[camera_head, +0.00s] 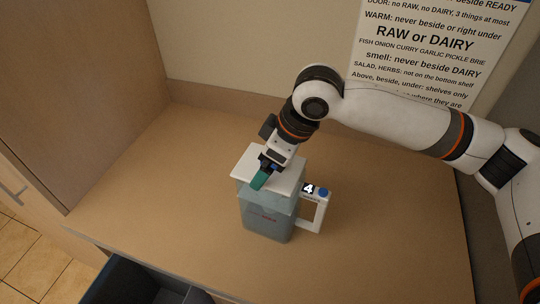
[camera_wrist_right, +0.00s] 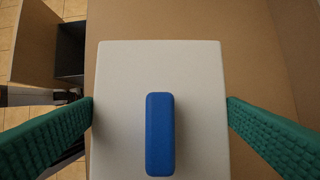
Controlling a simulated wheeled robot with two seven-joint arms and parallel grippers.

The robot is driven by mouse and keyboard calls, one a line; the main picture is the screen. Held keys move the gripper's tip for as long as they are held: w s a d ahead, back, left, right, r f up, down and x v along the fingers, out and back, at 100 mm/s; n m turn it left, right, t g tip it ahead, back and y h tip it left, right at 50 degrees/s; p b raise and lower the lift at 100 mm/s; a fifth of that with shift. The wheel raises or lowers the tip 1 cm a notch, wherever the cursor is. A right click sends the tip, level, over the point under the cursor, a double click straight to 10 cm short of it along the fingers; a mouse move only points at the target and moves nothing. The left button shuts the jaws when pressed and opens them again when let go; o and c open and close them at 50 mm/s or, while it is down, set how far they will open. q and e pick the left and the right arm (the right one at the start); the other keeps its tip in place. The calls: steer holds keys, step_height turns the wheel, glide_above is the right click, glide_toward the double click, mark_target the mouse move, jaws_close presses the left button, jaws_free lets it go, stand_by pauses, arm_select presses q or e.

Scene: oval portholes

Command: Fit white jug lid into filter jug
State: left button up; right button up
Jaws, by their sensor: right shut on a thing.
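The white jug lid (camera_head: 287,181) is a flat white plate with a blue grip bar (camera_wrist_right: 160,134) on top. My right gripper (camera_head: 266,172) is shut on the lid, with a green finger at each side edge and the blue bar between them in the right wrist view. The filter jug (camera_head: 267,217) is bluish and see-through with a white handle (camera_head: 318,213), and stands upright on the counter. The lid is over the jug's top and hides its opening. I cannot tell whether it is seated or just above. My left gripper is not in view.
The brown counter (camera_head: 390,230) is clear around the jug. A tall wooden panel (camera_head: 80,90) stands at the left and a wall with a printed sign (camera_head: 440,50) at the back. A dark open drawer or bin (camera_head: 125,280) is below the front edge.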

steer(key=shift+f+p, duration=0.55)
steer(key=shift+p, duration=0.15)
stand_by(0.9)
steer(key=shift+p, duration=0.55)
steer(key=o, duration=0.7)
steer(key=shift+b+v, duration=1.1)
steer(key=shift+v, duration=4.9)
